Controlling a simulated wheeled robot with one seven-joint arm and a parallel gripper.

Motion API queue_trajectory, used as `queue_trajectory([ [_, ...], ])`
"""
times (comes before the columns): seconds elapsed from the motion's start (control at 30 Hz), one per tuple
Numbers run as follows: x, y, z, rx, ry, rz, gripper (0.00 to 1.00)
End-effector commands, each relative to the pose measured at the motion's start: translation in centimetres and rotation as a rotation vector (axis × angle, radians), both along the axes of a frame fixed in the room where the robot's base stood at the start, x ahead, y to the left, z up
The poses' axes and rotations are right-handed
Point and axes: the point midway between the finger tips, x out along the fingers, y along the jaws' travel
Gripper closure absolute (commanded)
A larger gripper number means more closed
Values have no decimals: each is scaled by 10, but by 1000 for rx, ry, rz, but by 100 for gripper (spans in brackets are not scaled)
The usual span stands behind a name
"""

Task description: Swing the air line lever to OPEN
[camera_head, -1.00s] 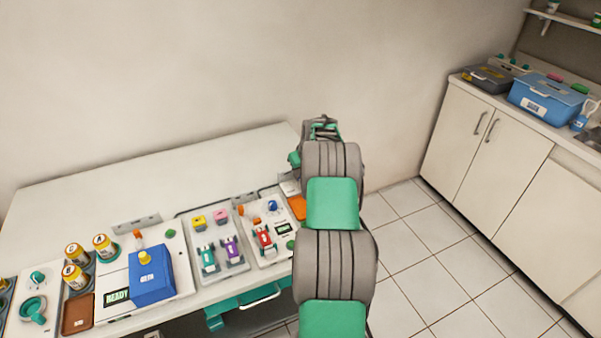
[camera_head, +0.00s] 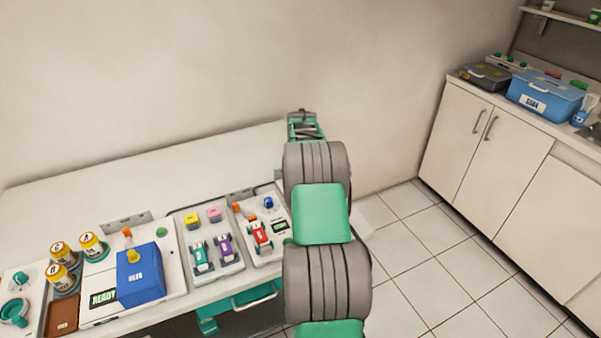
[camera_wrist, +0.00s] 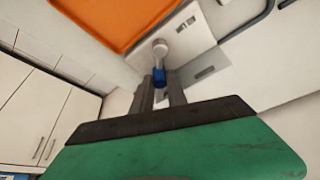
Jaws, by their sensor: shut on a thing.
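The air line lever (camera_wrist: 160,47) shows in the wrist view as a round pale pivot with a blue end (camera_wrist: 159,76), on a white plate (camera_wrist: 200,40). My gripper (camera_wrist: 160,82) has its two dark fingers on either side of the blue end and is shut on it. The plate bears small dark markings, too small to read, so I cannot tell which mark the lever points to. In the head view my arm hides the lever and the fingertips.
An orange tray (camera_wrist: 115,18) lies close beside the plate. Cabinets (camera_head: 470,150) stand at right; tiled floor lies between.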

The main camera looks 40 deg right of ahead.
Motion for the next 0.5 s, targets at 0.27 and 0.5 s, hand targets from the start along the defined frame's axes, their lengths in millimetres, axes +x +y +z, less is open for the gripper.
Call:
queue_trajectory([
  [0.27, -2, -1, 0, 0, -1, -69, 100],
  [0.5, -2, -1, 1, 0, 0, -76, 100],
])
